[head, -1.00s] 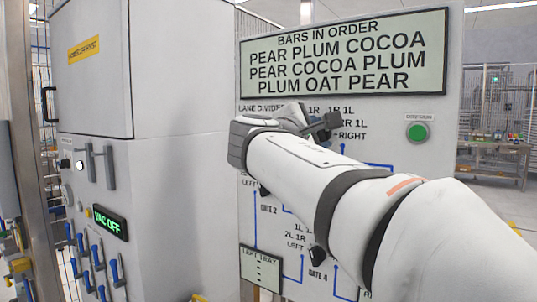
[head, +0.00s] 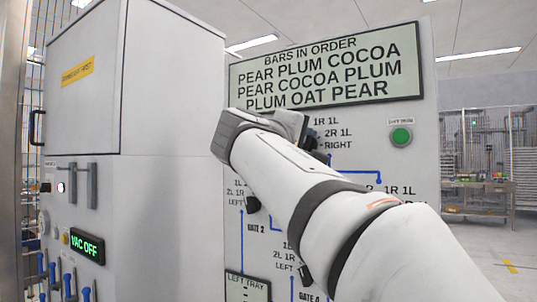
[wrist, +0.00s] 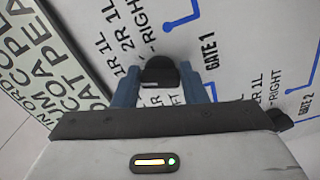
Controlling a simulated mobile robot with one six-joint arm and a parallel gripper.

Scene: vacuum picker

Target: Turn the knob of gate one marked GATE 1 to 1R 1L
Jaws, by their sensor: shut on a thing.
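The black GATE 1 knob (wrist: 160,70) is between the blue fingers of my gripper (wrist: 161,76) in the wrist view. The fingers are shut on it, one on each side. A short white mark shows on the knob. The labels 1R 1L, 2R 1L and -RIGHT stand beside it, and the printed name GATE 1 (wrist: 208,50) is on its other side. I cannot tell surely which label the knob points to. In the head view, my wrist and arm cover the knob and most of the gripper; the labels 1R 1L (head: 333,121) show just right of the wrist.
The bar order sign (head: 325,66) is above the knob. Two more black knobs, at GATE 2 (head: 252,204) and GATE 4 (head: 304,274), are lower on the panel. A green button (head: 401,137) is at right. A grey cabinet (head: 170,130) with a VAC OFF display (head: 87,246) stands left.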

